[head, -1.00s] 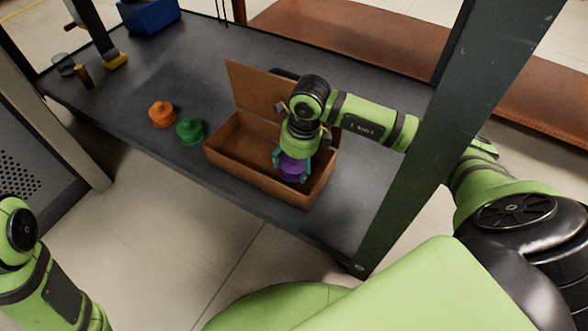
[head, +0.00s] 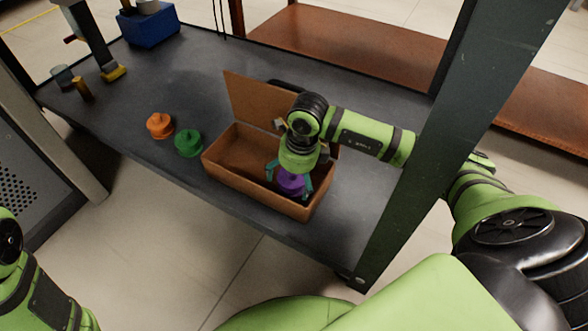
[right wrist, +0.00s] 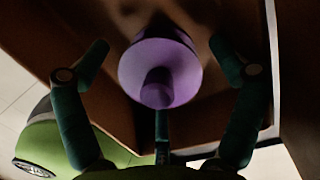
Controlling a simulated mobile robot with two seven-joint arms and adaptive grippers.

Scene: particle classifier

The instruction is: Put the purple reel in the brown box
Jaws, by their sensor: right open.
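The purple reel (head: 290,184) is inside the right part of the brown box (head: 222,178), whose lid stands open at the back. My right gripper (head: 289,180) is over the reel, with its fingers reaching down into the box. In the right wrist view the purple reel (right wrist: 160,70) is between the open fingers of the right gripper (right wrist: 158,70), with gaps on both sides. I cannot tell for sure whether the reel rests on the box floor. The left gripper is not in view; only part of my left arm shows at the lower left.
An orange reel (head: 160,125) and a green reel (head: 188,143) stand on the dark table (head: 200,80) left of the box. A blue box (head: 150,27) is at the back left. A dark upright post (head: 455,130) stands right of the box, near my right arm.

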